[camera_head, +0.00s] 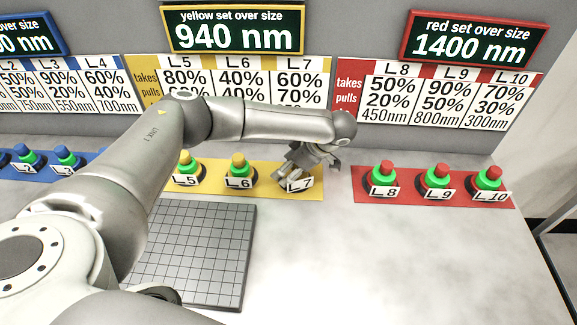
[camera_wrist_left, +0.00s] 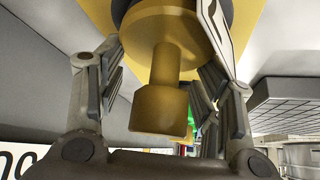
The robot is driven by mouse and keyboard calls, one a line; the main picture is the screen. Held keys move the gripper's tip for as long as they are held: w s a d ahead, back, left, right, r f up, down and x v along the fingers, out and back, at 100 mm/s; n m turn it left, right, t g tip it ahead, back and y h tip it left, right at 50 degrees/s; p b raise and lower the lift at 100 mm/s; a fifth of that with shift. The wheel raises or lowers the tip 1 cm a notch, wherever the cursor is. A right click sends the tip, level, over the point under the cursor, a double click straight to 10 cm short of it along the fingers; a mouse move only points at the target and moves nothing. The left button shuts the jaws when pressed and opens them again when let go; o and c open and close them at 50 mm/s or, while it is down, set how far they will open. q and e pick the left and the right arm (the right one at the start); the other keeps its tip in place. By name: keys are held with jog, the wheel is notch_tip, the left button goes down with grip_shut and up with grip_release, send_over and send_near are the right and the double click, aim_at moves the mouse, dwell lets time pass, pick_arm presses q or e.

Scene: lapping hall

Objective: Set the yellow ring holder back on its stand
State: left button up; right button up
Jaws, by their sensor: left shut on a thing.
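My left gripper (camera_head: 292,172) is at the L7 place, at the right end of the yellow mat (camera_head: 212,190). In the left wrist view its fingers stand on both sides of the yellow ring holder (camera_wrist_left: 160,108), shut on it. The holder has a thick knob, a narrower neck and a wide round disc. In the head view the gripper hides the holder. The L7 card (camera_head: 300,183) shows in front of the fingers. A dark round part, likely the stand (camera_wrist_left: 122,8), shows behind the disc; I cannot tell whether the holder touches it. My right gripper is out of view.
Yellow-topped green holders L5 (camera_head: 185,162) and L6 (camera_head: 239,165) stand left of my gripper. A red mat (camera_head: 410,200) with red-topped holders lies to the right. A grey gridded plate (camera_head: 195,255) lies in front. The white table at front right is clear.

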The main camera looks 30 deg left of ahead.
pick_arm(q)
jog(key=shift+f, duration=0.2)
jog(key=o, duration=1.3)
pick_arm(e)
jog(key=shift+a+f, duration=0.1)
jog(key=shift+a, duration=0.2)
pick_arm(q)
jog(key=shift+r, duration=0.1)
jog(key=shift+r, duration=0.2)
jog(key=shift+b+v, duration=1.1)
jog(key=shift+v, duration=4.85)
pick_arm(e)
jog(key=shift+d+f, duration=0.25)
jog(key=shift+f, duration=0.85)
pick_arm(q)
jog(key=shift+s+f, duration=0.1)
